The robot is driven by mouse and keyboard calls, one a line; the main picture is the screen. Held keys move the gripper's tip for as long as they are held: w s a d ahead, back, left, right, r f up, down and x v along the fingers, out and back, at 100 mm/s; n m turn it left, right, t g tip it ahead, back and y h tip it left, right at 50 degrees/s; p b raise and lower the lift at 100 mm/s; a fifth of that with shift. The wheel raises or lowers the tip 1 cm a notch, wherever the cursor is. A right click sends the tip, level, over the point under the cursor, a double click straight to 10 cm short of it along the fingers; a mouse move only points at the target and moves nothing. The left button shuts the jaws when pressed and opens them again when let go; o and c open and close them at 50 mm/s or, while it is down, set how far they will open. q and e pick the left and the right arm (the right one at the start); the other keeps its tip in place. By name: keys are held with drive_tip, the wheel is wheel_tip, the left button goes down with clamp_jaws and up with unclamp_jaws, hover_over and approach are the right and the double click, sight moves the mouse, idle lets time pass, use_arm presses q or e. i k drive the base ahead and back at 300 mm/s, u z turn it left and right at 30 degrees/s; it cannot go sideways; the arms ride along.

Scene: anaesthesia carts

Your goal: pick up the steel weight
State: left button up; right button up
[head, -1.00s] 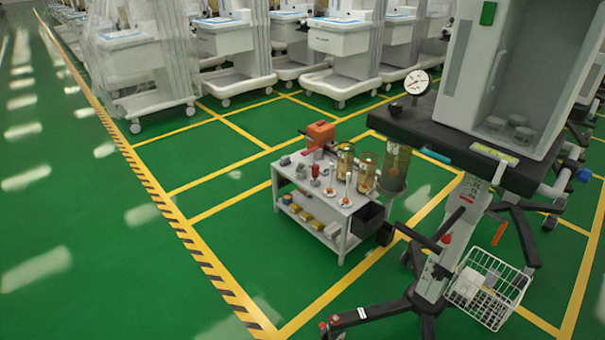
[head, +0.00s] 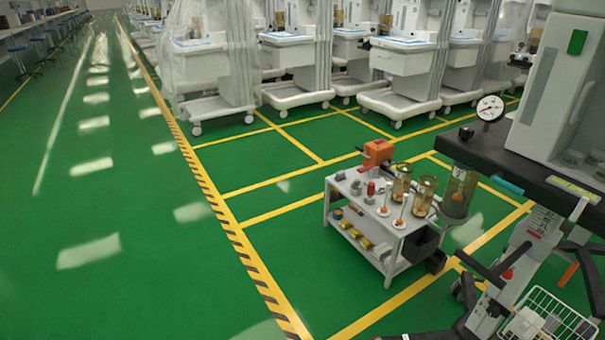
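I cannot tell for sure which thing is the steel weight. Small grey pieces (head: 355,187) sit on the top shelf of a white two-shelf trolley (head: 396,268), near its left end, but they are too small to identify. Grey round pieces (head: 573,157) also show in the recess of the tall white machine at the right, partly cut off by the frame edge.
The trolley also bears an orange device (head: 377,152), a red bottle (head: 370,190) and amber cylinders (head: 401,185). A dark-topped wheeled stand (head: 480,150) is close on its right. The green floor (head: 130,250) at left is clear.

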sight(357, 187)
drive_tip(key=u, duration=0.3)
drive_tip(key=i, duration=2.4)
drive_tip(key=z, duration=0.55)
drive_tip(key=i, duration=0.7)
drive_tip(key=z, duration=0.1)
